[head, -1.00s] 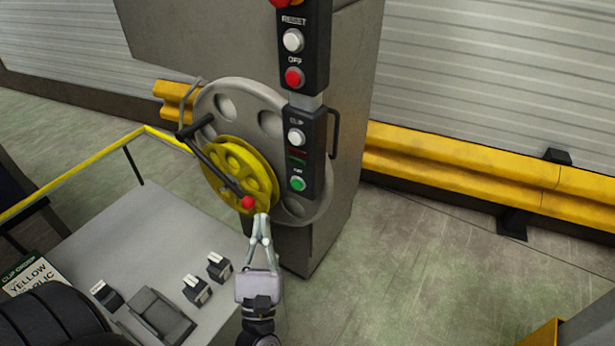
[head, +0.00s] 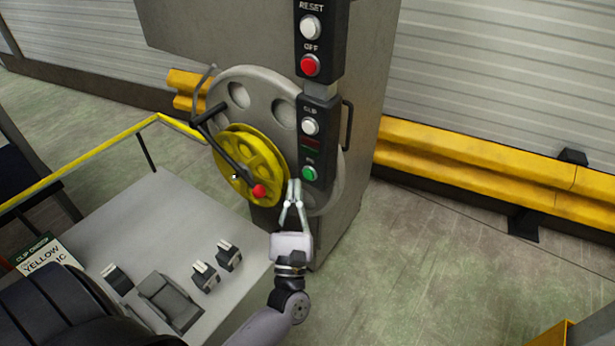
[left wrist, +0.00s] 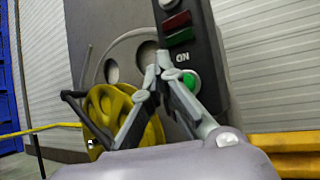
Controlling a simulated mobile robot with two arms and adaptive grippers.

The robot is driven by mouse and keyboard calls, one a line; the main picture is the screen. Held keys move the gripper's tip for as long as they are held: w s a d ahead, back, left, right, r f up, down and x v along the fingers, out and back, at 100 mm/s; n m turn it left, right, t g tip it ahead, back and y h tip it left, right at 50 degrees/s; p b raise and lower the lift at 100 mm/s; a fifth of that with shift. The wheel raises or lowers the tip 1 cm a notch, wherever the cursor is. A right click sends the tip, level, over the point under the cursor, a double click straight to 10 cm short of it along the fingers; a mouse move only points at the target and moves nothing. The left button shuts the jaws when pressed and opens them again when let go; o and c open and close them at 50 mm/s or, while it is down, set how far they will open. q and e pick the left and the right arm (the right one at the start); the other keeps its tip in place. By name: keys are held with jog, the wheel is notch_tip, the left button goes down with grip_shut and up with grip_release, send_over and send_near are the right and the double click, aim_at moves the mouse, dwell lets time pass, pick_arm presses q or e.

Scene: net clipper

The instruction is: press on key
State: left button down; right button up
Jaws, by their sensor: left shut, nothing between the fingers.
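The green ON button (head: 309,173) sits at the bottom of the lower black control panel (head: 327,150), under the label ON. It also shows in the left wrist view (left wrist: 191,82), just right of my fingertips. My left gripper (head: 294,183) is shut and empty. In the head view its fingertips are slightly left of and below the green button. In the left wrist view the fingertips (left wrist: 159,68) partly overlap the panel's left edge; whether they touch it I cannot tell. My right gripper is not in view.
A yellow reel (head: 247,160) with a red-knobbed crank (head: 259,191) stands just left of the fingers. Above are a white CLIP button (head: 310,127), red OFF button (head: 310,65) and white RESET button (head: 310,28). A grey table (head: 170,215) with small black blocks lies lower left.

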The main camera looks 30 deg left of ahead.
aim_at(304, 157)
pick_arm(q)
jog(key=shift+w, duration=0.65)
dwell(0.8)
jog(key=shift+w+d+b, duration=0.1)
jog(key=shift+w+b, duration=0.35)
jog(key=shift+b, duration=0.05)
jog(key=shift+w+b, duration=0.3)
jog(key=shift+w, duration=0.1)
dwell(0.6)
jog(key=shift+s, duration=0.85)
